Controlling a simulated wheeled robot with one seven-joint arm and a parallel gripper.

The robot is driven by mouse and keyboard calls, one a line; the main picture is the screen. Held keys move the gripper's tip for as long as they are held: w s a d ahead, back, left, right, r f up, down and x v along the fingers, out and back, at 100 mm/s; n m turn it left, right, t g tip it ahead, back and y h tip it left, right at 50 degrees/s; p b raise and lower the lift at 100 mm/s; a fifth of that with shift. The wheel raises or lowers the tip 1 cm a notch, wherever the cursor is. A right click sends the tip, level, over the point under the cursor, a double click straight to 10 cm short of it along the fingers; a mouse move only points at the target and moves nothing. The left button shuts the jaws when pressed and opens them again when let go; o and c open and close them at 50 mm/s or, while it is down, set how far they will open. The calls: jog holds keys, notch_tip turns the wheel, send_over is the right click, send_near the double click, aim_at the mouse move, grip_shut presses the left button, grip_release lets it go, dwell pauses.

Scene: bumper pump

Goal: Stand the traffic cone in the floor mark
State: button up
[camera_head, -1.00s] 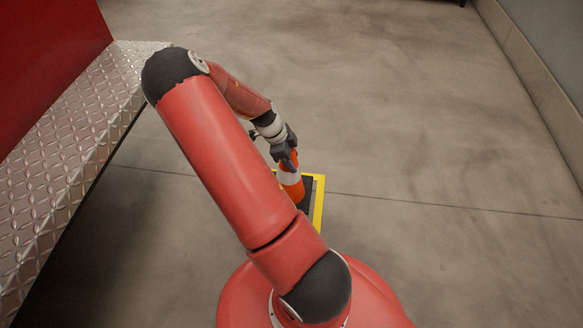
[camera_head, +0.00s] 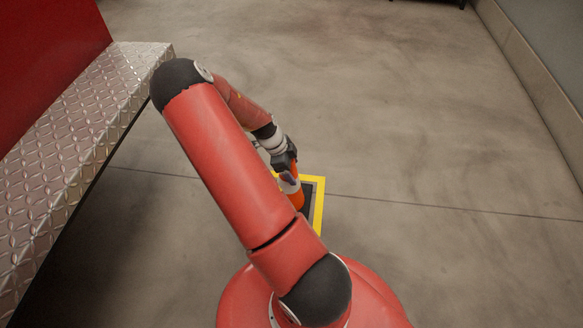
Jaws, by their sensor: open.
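The traffic cone (camera_head: 297,200) is orange with a white band and a dark base. It stands within the yellow floor mark (camera_head: 319,205), as far as I can see; my arm hides its left side and part of the mark. I cannot tell whether its base is flat on the floor. My gripper (camera_head: 289,174) is dark and is at the upper part of the cone, with its jaws open. The fingers overlap the cone's top in this view, and I cannot tell whether they touch it.
A diamond-plate metal step (camera_head: 75,140) runs along the left beside a red wall (camera_head: 45,60). The concrete floor (camera_head: 420,130) is clear to the right and behind the mark. A grey wall with a pale base strip (camera_head: 530,75) bounds the far right.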

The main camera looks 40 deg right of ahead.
jog(key=p+v, duration=0.3)
jog(key=v, duration=0.9)
jog(key=s+a+r+n+t+y, duration=0.35)
jog(key=a+r+n, duration=0.85)
jog(key=a+r, duration=0.4)
jog(key=s+a+r+n+t, duration=0.5)
jog(key=s+a+r+n, duration=0.2)
jog(key=s+r+n, duration=0.5)
jog(key=shift+s+a+r+n, duration=0.15)
jog(key=shift+s+r+n, duration=0.1)
jog(key=shift+s+n, duration=0.9)
jog(key=shift+w+n, duration=0.25)
